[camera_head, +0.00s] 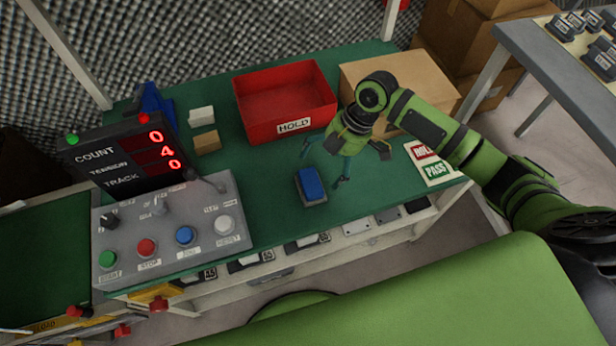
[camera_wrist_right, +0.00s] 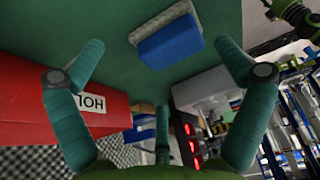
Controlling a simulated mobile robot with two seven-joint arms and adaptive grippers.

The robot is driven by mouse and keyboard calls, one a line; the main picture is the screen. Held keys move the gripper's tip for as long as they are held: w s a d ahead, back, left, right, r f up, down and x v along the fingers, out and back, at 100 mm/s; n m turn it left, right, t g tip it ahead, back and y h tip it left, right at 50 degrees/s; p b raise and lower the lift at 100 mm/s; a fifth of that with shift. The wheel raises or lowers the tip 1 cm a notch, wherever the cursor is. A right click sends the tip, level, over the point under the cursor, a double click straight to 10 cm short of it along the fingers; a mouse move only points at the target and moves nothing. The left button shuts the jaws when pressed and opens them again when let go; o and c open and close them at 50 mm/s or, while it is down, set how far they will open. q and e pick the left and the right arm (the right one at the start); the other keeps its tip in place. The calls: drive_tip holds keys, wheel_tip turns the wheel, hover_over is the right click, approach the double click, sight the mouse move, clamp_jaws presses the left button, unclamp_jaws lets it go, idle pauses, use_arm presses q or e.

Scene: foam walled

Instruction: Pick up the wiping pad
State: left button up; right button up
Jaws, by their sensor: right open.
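The wiping pad (camera_head: 311,184) is a blue block on a grey base. It lies on the green bench top near the front edge, in front of the red bin. My right gripper (camera_head: 323,166) is above the bench, just behind and to the right of the pad, its fingers spread and empty. In the right wrist view the pad (camera_wrist_right: 170,42) shows ahead, between the two teal fingers (camera_wrist_right: 160,50) and apart from both.
The red HOLD bin (camera_head: 285,101) and a cardboard box (camera_head: 398,75) stand behind the gripper. A control panel (camera_head: 167,229) with buttons and a counter display (camera_head: 122,158) are at left. HOLD and PASS labels (camera_head: 432,161) lie at right. Bench around the pad is clear.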

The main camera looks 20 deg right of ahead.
sight(317, 180)
drive_tip(key=x, duration=0.3)
drive_tip(key=s+x, duration=0.1)
drive_tip(key=shift+a+f, duration=0.2)
drive_tip(key=shift+a, duration=0.25)
drive_tip(key=shift+w+a+f, duration=0.1)
drive_tip(key=shift+f, duration=0.25)
drive_tip(key=shift+a+f, duration=0.1)
drive_tip(key=shift+f, duration=0.1)
drive_tip(key=c, duration=0.4)
use_arm(q)
drive_tip(key=shift+s+r, duration=0.1)
drive_tip(key=shift+s, duration=0.5)
use_arm(e)
drive_tip(key=c, duration=0.9)
